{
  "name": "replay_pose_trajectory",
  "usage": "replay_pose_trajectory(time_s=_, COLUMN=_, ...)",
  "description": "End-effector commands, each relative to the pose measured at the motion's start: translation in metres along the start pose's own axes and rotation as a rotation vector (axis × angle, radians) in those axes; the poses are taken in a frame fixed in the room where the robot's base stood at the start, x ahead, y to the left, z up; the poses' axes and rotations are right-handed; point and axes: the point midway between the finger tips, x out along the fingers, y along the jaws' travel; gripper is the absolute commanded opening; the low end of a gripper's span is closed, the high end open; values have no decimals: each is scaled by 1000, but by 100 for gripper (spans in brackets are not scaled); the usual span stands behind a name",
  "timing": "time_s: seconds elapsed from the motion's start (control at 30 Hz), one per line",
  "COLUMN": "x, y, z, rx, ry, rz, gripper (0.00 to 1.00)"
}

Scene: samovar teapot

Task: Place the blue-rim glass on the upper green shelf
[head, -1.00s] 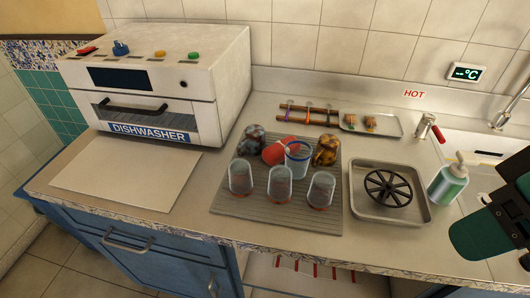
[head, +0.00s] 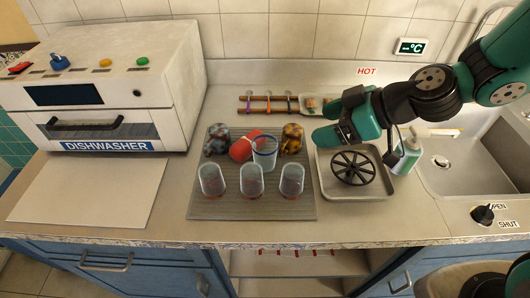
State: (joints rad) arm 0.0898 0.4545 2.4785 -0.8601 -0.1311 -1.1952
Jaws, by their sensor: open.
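The blue-rim glass (head: 265,153) is clear and stands upright on the grey ribbed mat (head: 250,208), behind a row of clear glasses and beside a red cup (head: 245,146). My gripper (head: 324,135) is to the right of the blue-rim glass and apart from it, above the back left of the metal tray. It points left, and its jaws are open and empty as far as I see. One green finger shows; the other is mostly hidden. No green shelf shows in this view.
Three clear glasses (head: 251,181) stand along the mat's front. Dark (head: 216,140) and orange patterned cups (head: 292,139) are at its back. The metal tray (head: 385,186) holds a black spoked wheel (head: 353,168). A soap bottle (head: 406,155) and sink are right. A dishwasher (head: 115,100) is left.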

Motion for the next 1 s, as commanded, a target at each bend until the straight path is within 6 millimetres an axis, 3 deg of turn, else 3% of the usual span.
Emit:
replay_pose_trajectory(time_s=0.5, x=103, y=-1, z=0, rx=-4, ry=-1, rz=-2, gripper=76)
replay_pose_trajectory(time_s=0.77, x=122, y=-1, z=0, rx=-4, ry=0, rz=-1, gripper=76)
replay_pose_trajectory(time_s=1.0, x=155, y=-3, z=3, rx=-5, ry=0, rz=-1, gripper=76)
